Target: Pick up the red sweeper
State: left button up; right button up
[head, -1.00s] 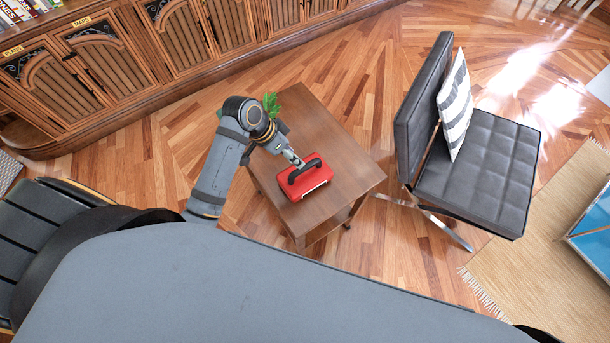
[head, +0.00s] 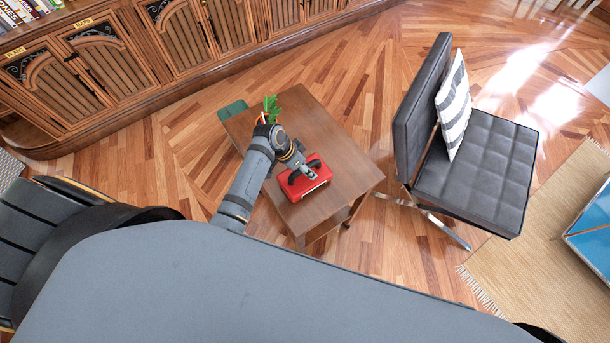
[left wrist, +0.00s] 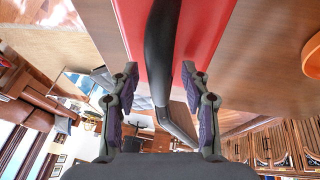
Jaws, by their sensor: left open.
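The red sweeper (head: 318,182), a red block with a black arched handle, lies on the small wooden table. My left gripper (head: 307,172) is at the sweeper's handle, seen from above. In the left wrist view the red body fills the top and the black handle (left wrist: 163,45) runs down between the two fingers of my left gripper (left wrist: 160,105). The fingers are open, with a gap on each side of the handle. My right gripper is not in view.
The wooden table (head: 345,150) also holds a green plant (head: 271,107) behind my left arm and a green item (head: 232,109) at its far left corner. A black chair (head: 480,165) with a striped cushion (head: 454,108) stands to the right. Cabinets (head: 90,70) line the back.

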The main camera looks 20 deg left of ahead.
pick_arm(q)
grip_shut()
jog(key=shift+r, duration=0.1)
dwell(0.5)
